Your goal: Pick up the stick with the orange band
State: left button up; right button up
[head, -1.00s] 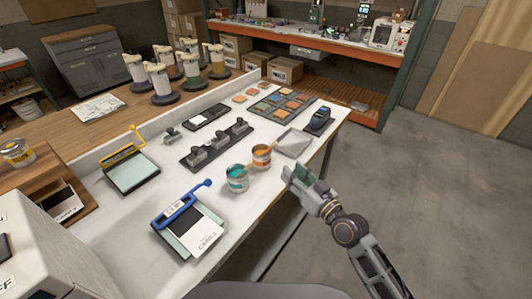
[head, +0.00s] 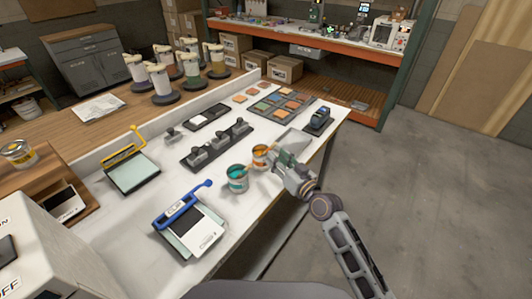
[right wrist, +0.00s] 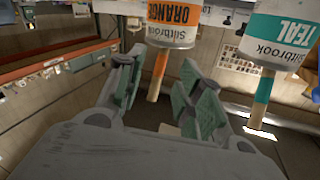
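The orange paint can (head: 259,160) stands near the right edge of the white table. In the right wrist view, which looks upside down, the can (right wrist: 172,30) carries an ORANGE label. The stick with the orange band (right wrist: 157,78) juts out of it, with a bare wooden end. My right gripper (head: 277,155) is at the right side of the orange can. Its two fingers (right wrist: 160,90) are spread apart and the stick appears between them, apart from both pads; depth is hard to judge. My left gripper is out of view.
The teal can (head: 238,184) stands close by, with its own teal-banded stick (right wrist: 262,98). A grey tray (head: 297,141) is partly behind my right gripper. A blue-handled board (head: 188,228) lies nearer, and a dark swatch tray (head: 280,104) farther back.

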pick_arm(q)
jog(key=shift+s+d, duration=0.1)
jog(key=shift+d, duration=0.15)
